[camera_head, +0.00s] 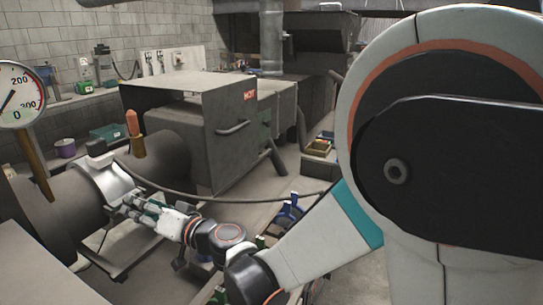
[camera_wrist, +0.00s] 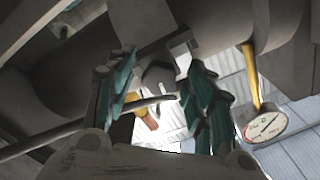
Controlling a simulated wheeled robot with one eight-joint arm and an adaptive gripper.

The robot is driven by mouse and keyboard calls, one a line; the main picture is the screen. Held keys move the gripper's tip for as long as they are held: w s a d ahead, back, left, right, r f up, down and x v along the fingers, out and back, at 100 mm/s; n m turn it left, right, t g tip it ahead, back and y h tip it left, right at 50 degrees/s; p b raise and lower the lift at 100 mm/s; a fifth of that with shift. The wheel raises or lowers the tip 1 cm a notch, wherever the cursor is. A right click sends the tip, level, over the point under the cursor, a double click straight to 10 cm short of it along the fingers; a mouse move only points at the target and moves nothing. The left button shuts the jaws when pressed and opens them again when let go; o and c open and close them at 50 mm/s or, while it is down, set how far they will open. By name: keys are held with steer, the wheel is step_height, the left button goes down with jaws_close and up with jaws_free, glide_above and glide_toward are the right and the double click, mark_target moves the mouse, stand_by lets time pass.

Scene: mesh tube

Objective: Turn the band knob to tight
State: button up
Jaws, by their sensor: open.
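A silver band (camera_head: 118,178) wraps around the dark horizontal tube (camera_head: 45,225) at the left of the head view.
A round dial gauge (camera_head: 18,95) on a brown stem stands at the left. An orange-tipped brass fitting (camera_head: 134,130) rises from the tube. A dark hose (camera_head: 230,199) runs across behind my gripper. A large metal box (camera_head: 185,145) marked HOT stands behind.

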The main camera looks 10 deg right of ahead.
steer(key=s+d+m+p, duration=0.2)
steer(key=s+d+m, duration=0.25)
steer(key=m, duration=0.75)
steer(key=s+d+m+p, duration=0.35)
steer(key=d+m, duration=0.25)
steer(key=m, duration=0.7)
steer(key=w+d+r+m+t+h, duration=0.1)
steer(key=d+r+m+t+h, duration=0.1)
steer(key=d+r+m+h, duration=0.2)
steer(key=w+d+r+m+t+h+p, duration=0.1)
steer(key=d+r+m+h, duration=0.3)
steer(key=d+m, duration=0.6)
steer(key=w+d+r+m+t+h, duration=0.2)
steer(key=d+m, duration=0.4)
steer(key=m, duration=0.6)
steer(key=r+h, duration=0.1)
steer(key=h, duration=0.1)
steer(key=shift+w+d+r+m+t+h+p, duration=0.3)
steer(key=shift+w+d+r+m+p, duration=0.05)
steer(key=shift+d+r+m, duration=0.05)
stand_by(0.6)
